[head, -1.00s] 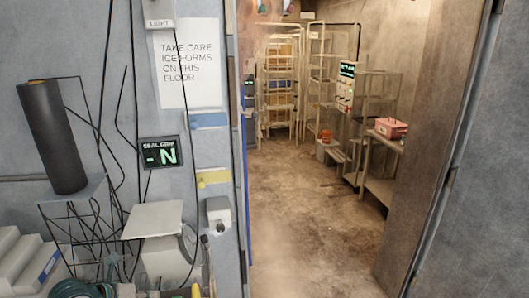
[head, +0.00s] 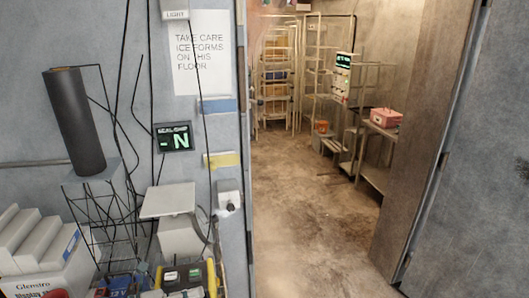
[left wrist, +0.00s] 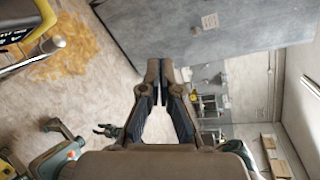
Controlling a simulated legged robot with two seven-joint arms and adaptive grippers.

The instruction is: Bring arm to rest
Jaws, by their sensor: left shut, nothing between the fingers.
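My left gripper (left wrist: 160,72) shows in the left wrist view, its two dark fingers angled inward and their tips together. Nothing is between them. The tips are in front of a grey wall panel and pale floor, and I cannot tell how far off these are. I cannot make out the left gripper in the head view. My right gripper cannot be made out in either view.
In the head view, an open doorway leads to a stained floor (head: 310,215) with shelving (head: 275,75) and a pink box (head: 385,117). Left of it are a black roll (head: 75,122), hanging cables, a sign (head: 200,50) and white boxes (head: 40,255).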

